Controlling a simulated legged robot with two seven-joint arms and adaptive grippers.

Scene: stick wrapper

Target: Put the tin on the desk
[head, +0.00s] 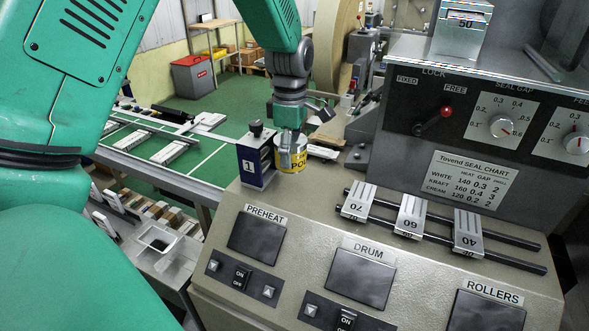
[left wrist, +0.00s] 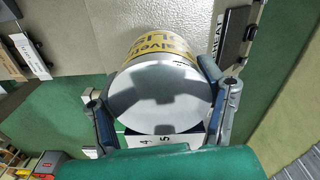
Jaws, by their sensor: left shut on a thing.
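The tin (head: 291,160), with a yellow label and a bright metal lid, is at the back left corner of the beige machine desk (head: 225,205). My left gripper (head: 291,140) comes down on it from above and is shut on it. In the left wrist view the tin's round lid (left wrist: 160,92) lies between the two fingers (left wrist: 160,110), with the yellow label beyond. The tin looks upright, with its base at or just over the desk top; I cannot tell if it touches. My right gripper is in neither view.
Sliding weights on two black rails (head: 480,238) lie to the right, before the upright control panel (head: 485,125). Bare desk top lies in front of the tin.

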